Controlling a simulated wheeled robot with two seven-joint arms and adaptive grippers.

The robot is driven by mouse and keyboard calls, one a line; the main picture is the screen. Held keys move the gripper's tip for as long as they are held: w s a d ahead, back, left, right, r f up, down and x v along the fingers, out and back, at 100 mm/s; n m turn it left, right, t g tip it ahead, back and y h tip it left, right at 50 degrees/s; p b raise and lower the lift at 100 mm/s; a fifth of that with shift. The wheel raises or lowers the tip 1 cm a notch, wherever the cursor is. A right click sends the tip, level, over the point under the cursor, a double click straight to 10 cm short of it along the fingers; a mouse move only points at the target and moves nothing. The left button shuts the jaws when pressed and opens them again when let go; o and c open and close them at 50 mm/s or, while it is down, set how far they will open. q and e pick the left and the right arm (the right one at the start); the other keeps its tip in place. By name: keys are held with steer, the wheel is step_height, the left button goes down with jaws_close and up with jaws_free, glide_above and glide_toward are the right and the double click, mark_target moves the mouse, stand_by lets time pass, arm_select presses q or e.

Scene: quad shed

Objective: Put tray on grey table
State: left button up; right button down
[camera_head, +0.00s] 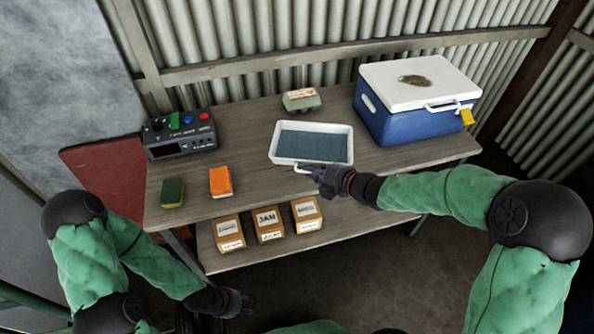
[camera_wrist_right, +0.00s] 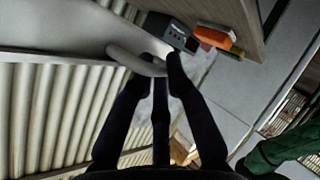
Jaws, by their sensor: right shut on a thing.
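The tray (camera_head: 312,145) is white with a blue-grey inner floor and sits on the wooden shelf table (camera_head: 250,180), near its front edge. My right gripper (camera_head: 308,171) is at the tray's near side. In the right wrist view, my right gripper (camera_wrist_right: 160,66) is shut on the tray's white handle (camera_wrist_right: 130,60), with its fingers on both sides of it. The tray's pale wall (camera_wrist_right: 60,32) fills the upper left there. My left gripper (camera_head: 232,302) hangs low in front of the table, away from the tray; its jaw state is unclear. I cannot identify a separate grey table.
A blue cooler (camera_head: 400,118) with a white lid stands right of the tray. An egg carton (camera_head: 301,100) is behind it. A black control box (camera_head: 180,138), orange block (camera_head: 220,181) and green sponge (camera_head: 172,193) are left. Jam boxes (camera_head: 268,225) stand on the lower shelf.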

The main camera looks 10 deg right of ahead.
steer(key=b, duration=0.4)
glide_above(305, 179)
steer(key=f, duration=0.6)
steer(key=shift+s+f, duration=0.25)
steer(key=f, duration=0.2)
steer(key=f+b, duration=0.1)
steer(key=f, duration=0.1)
steer(key=shift+w, duration=0.4)
steer(key=c, duration=1.5)
jaws_free()
steer(key=shift+r, duration=0.1)
